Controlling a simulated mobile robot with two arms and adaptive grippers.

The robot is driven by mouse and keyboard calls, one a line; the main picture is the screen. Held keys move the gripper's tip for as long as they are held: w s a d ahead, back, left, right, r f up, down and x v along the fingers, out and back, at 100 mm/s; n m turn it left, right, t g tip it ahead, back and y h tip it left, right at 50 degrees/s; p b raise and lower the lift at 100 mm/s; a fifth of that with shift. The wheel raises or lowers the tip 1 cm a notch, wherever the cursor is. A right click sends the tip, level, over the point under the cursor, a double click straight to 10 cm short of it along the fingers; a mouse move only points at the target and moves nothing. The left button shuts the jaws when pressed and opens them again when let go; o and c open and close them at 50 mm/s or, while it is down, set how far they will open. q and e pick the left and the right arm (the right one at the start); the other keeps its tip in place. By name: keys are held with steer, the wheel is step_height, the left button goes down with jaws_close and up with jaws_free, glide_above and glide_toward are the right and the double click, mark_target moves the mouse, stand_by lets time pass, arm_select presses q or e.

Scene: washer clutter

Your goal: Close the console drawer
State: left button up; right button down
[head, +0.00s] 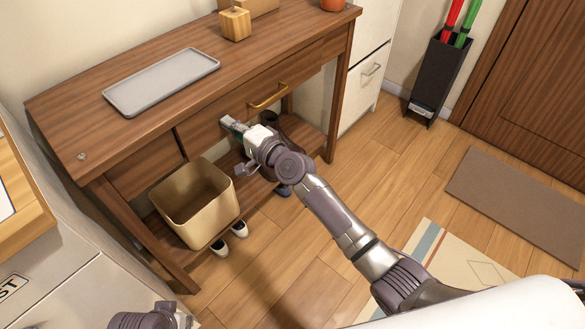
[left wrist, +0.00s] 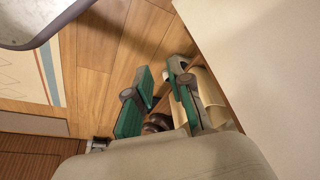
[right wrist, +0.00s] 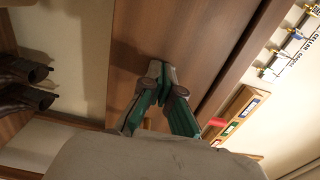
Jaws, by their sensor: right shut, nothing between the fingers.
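The wooden console (head: 120,130) stands against the wall in the head view. The console drawer (head: 310,62), with a brass handle (head: 268,95), is on its right side. Its front looks nearly flush; a dark line shows at its left edge, and I cannot tell how far out it sits. My right gripper (head: 228,122) is shut and empty, its tips at the drawer front, below and left of the handle. In the right wrist view, the shut fingertips (right wrist: 160,72) point at the brown wood panel. My left gripper (left wrist: 162,72) is open and empty, away from the console.
A grey tray (head: 162,80) and a wooden block (head: 235,23) rest on the console. A beige bin (head: 195,200) and shoes (head: 230,238) are beneath it. A white cabinet (head: 362,75) stands to the right, an umbrella stand (head: 437,80) beyond.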

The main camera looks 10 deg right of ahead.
arm_select(q)
steer(key=shift+a+r, duration=0.2)
steer(key=shift+r, duration=0.75)
arm_select(e)
steer(key=shift+w+a+r, duration=0.3)
steer(key=shift+w+a, duration=0.1)
steer(key=shift+w, duration=0.2)
